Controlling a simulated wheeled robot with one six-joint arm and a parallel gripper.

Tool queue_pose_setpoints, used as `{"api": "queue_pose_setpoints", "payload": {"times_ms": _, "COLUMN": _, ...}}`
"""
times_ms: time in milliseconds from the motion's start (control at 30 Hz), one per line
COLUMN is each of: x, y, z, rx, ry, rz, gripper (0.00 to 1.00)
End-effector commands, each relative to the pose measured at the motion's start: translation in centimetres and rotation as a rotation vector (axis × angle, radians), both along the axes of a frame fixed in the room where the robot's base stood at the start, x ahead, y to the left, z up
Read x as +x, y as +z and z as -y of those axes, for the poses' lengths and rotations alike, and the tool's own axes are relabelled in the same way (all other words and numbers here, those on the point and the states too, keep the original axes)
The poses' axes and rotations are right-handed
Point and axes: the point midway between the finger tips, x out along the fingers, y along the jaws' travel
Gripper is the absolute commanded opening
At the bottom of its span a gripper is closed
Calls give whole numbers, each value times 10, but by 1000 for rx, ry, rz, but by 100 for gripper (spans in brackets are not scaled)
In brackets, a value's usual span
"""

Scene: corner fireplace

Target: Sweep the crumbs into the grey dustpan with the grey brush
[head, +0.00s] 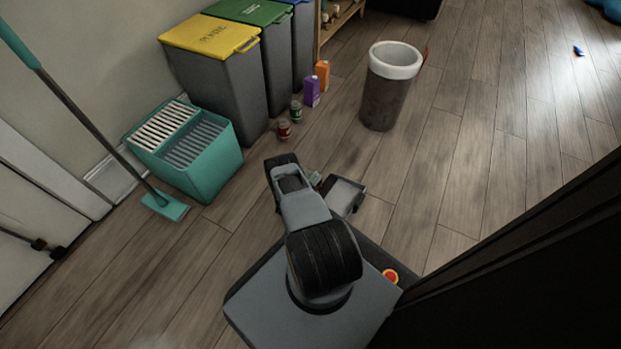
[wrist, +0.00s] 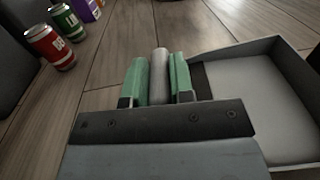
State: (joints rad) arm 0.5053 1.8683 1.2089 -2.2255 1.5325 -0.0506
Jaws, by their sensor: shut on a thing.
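The grey dustpan (head: 345,195) lies on the wooden floor just beyond my base, and it fills the right side of the wrist view (wrist: 262,105). Its inside looks pale and bare. My gripper (wrist: 160,82) is shut on the grey brush (wrist: 159,62), whose rounded grey handle shows between the two green fingers. The gripper is just left of the dustpan, close to its side wall. A dark strip lies between the right finger and the dustpan; I cannot tell what it belongs to. The brush's bristles are hidden. I see no crumbs in either view.
A red can (head: 284,129) and a green can (head: 296,111) stand left of the dustpan, beside purple (head: 312,92) and orange (head: 322,75) cartons. A teal bucket (head: 190,160), sorting bins (head: 215,80) and a waste bin (head: 385,95) stand around.

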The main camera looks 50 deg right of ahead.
Motion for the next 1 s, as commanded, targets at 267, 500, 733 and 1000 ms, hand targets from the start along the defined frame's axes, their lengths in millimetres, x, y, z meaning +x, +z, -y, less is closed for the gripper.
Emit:
{"api": "queue_pose_setpoints", "payload": {"times_ms": 267, "x": -19, "y": 5, "z": 3, "rx": -1, "ry": -2, "rz": -1, "gripper": 0}}
{"api": "queue_pose_setpoints", "payload": {"times_ms": 500, "x": -36, "y": 7, "z": 6, "rx": -1, "ry": -2, "rz": -1, "gripper": 0}}
{"api": "queue_pose_setpoints", "payload": {"times_ms": 733, "x": -49, "y": 9, "z": 8, "rx": 0, "ry": -2, "rz": -1, "gripper": 0}}
{"api": "queue_pose_setpoints", "payload": {"times_ms": 1000, "x": -52, "y": 9, "z": 8, "rx": -1, "ry": 0, "rz": 0, "gripper": 0}}
